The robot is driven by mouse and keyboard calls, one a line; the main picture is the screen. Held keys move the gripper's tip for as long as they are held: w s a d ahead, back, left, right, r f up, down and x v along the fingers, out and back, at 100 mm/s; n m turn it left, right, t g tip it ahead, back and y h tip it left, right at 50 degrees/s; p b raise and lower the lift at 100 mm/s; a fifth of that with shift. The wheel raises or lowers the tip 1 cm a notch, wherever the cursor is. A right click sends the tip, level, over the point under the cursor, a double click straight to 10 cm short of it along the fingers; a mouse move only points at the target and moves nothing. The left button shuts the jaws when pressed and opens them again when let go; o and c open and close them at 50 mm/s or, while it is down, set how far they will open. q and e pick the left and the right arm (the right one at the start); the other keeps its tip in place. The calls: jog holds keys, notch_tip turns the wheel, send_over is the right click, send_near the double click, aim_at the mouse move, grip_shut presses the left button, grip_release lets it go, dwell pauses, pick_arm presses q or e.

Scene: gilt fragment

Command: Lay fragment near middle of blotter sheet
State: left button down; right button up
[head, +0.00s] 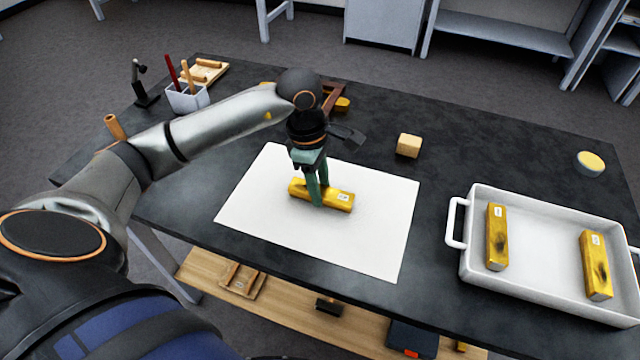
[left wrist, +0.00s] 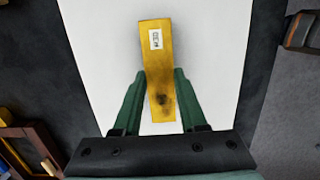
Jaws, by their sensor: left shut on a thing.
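A gilt fragment (head: 338,200), a gold bar with a white label and dark marks, is over the middle to upper part of the white blotter sheet (head: 370,245). My left gripper (head: 317,200) points down and is shut around the fragment. In the left wrist view the fragment (left wrist: 157,60) stands between the two green fingers, its labelled end reaching out beyond them over the blotter sheet (left wrist: 205,50). Whether the fragment touches the sheet I cannot tell. My right gripper is not in view.
A white tray (head: 540,293) with two gold fragments stands at the right. A wooden block (head: 408,145) and a round yellow-topped tin (head: 590,163) are on the dark table. A brush holder (head: 187,98) stands back left. A wooden frame (head: 333,97) lies behind the arm.

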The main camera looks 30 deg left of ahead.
pick_arm(q)
jog(key=shift+f, duration=0.25)
jog(key=shift+c, duration=2.3)
grip_release()
jog(key=shift+r, duration=0.15)
notch_tip(320, 180, up, 12)
jog(key=a, duration=0.1)
jog(key=shift+s+a, duration=0.25)
jog(key=shift+a, duration=0.15)
